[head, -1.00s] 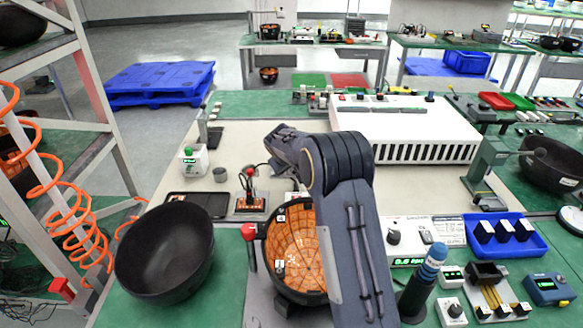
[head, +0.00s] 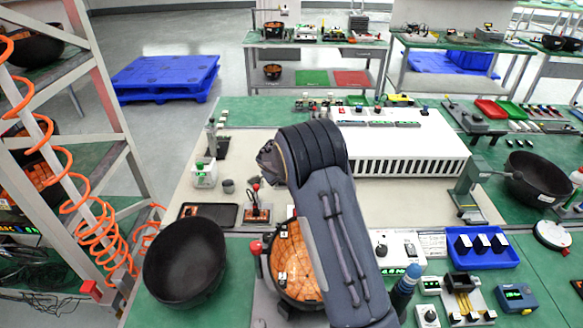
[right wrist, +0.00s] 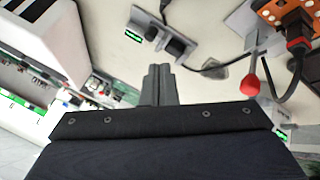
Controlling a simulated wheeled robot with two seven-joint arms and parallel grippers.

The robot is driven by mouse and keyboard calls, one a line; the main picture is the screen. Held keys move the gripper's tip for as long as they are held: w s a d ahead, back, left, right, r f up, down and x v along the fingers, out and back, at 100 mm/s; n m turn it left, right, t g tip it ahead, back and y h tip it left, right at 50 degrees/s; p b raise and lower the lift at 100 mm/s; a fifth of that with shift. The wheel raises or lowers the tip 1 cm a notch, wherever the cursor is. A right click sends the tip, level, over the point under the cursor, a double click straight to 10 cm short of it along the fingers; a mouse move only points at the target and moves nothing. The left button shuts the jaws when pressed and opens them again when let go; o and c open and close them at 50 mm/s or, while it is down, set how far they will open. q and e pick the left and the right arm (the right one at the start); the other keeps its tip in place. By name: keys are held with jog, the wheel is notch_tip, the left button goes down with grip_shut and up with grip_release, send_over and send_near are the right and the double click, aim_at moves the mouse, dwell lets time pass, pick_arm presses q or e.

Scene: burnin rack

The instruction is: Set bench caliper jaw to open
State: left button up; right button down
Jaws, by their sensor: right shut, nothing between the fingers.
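My right arm reaches over the bench in the head view. Its wrist end (head: 270,163) is over the pale mat; the fingers are hidden behind the arm there. In the right wrist view my right gripper (right wrist: 160,72) is shut and empty. Beyond its fingertips is a grey device with a dark sliding block (right wrist: 175,45) and a small green readout (right wrist: 134,35), possibly the bench caliper, though I cannot be sure. A gap shows between the fingers and this block. I cannot tell its jaw position. My left gripper is out of view.
A red-knobbed lever (right wrist: 250,86) stands close to the right of the fingers, with black cables nearby. In the head view a black bowl (head: 185,262) is at front left, a white slotted box (head: 405,146) behind the arm, and a blue tray (head: 482,262) at right.

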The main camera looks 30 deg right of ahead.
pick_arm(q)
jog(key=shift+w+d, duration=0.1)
pick_arm(e)
jog(key=x, duration=1)
jog(key=shift+f, duration=0.1)
